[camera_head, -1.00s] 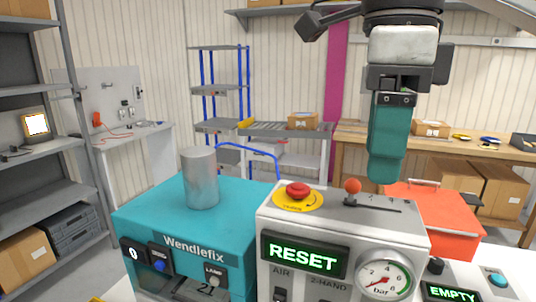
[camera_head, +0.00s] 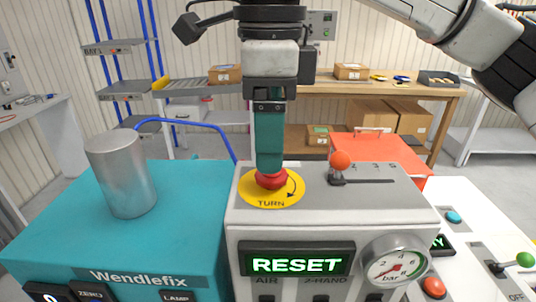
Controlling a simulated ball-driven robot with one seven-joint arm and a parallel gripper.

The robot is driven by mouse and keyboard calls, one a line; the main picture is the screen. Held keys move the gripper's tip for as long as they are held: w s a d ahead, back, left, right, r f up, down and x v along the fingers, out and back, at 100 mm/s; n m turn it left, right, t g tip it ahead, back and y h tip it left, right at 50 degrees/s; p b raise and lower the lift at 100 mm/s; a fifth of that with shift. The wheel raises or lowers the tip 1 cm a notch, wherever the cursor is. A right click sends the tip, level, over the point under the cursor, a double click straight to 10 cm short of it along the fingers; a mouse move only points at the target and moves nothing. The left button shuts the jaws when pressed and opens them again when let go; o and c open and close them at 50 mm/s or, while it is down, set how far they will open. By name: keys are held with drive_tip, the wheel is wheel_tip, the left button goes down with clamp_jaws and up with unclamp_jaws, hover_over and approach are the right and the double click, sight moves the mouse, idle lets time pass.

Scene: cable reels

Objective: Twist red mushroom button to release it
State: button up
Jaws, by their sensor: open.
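The red mushroom button (camera_head: 272,180) sits on a yellow round plate (camera_head: 259,199) marked TURN with a curved arrow, on top of the grey control box (camera_head: 310,223). My gripper (camera_head: 270,172) points straight down at the button, its teal fingers right over it and covering its upper part. The gripper is open. I cannot tell whether the fingers touch the button or straddle it. The box's display (camera_head: 298,261) reads RESET in green.
A lever with an orange ball knob (camera_head: 341,161) stands just right of the button. A grey cylinder (camera_head: 122,175) stands on the teal Wendlefix machine (camera_head: 180,225) at left. A pressure gauge (camera_head: 396,266) is on the box front. A red case (camera_head: 381,152) lies behind.

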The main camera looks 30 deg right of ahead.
drive_tip(key=shift+f, duration=1.85)
drive_tip(key=shift+c, duration=0.3)
drive_tip(key=c, duration=1)
drive_tip(key=shift+m, duration=0.4)
drive_tip(key=m+b, duration=0.1)
drive_tip(key=m, duration=0.1)
drive_tip(key=shift+f+m+b, duration=0.1)
drive_tip(key=shift+m+b, duration=1.05)
drive_tip(key=shift+m, duration=1.45)
